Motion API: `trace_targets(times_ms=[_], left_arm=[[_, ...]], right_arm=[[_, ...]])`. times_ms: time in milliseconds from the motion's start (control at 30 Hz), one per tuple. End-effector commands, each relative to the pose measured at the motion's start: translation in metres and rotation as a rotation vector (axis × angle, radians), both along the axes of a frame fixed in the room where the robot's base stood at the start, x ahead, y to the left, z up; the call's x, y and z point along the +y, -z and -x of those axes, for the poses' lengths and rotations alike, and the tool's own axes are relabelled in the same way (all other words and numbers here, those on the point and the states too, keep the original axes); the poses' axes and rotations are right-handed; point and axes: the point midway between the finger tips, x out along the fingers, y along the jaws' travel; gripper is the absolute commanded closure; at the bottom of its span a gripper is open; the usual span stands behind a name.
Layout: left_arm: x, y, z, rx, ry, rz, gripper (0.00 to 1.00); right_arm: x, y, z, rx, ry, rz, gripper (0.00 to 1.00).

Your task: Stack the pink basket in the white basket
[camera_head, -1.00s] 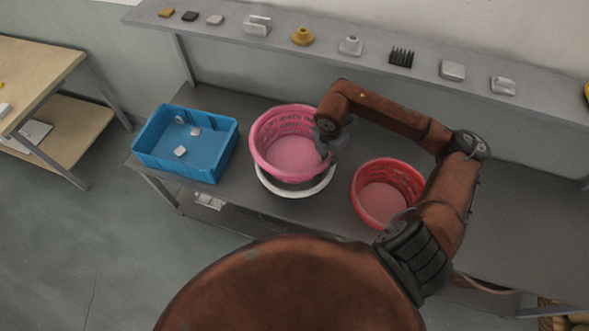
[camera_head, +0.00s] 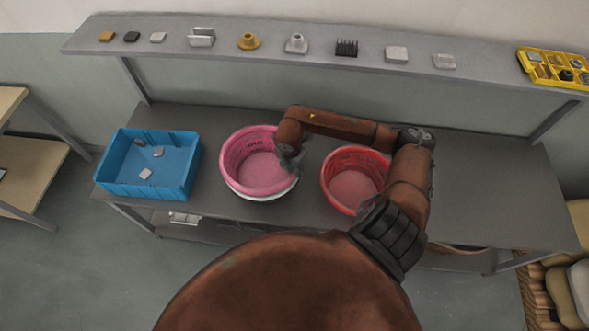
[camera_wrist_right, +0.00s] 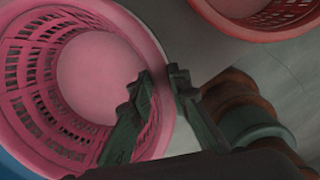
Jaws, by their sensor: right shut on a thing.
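The pink basket (camera_head: 262,172) is in the middle of the table in the head view. It sits low over the white basket (camera_head: 266,197), which shows only as a white rim below its front edge. I cannot tell whether it rests fully inside. My right gripper (camera_head: 288,160) is at the pink basket's right rim. In the right wrist view the gripper (camera_wrist_right: 163,85) is shut on the rim of the pink basket (camera_wrist_right: 95,75). My left gripper is not in view.
A red basket (camera_head: 347,201) stands close to the right. A blue crate (camera_head: 150,190) with a few small pieces is on the left. A shelf (camera_head: 290,58) with small parts runs behind. The table's right end (camera_head: 490,200) is clear.

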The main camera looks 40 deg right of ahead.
Motion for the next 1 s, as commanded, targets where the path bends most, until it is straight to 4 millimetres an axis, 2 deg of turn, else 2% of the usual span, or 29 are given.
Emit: trace_targets(times_ms=[67,100,367,733,867,1000], left_arm=[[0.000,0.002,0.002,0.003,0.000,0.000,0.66],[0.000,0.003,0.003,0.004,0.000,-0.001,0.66],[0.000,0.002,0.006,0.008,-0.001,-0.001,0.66],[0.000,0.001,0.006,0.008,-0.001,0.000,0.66],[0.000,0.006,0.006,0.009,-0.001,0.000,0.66],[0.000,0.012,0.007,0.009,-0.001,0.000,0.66]], right_arm=[[0.000,0.001,-0.001,-0.001,0.000,0.000,1.00],[0.000,0.002,0.000,0.000,0.000,0.000,0.83],[0.000,0.001,0.000,0.000,0.000,0.000,0.66],[0.001,-0.005,-0.001,-0.002,0.000,0.000,0.66],[0.003,-0.024,0.000,-0.005,-0.002,0.002,0.66],[0.007,-0.054,0.001,-0.007,-0.002,0.002,0.66]])
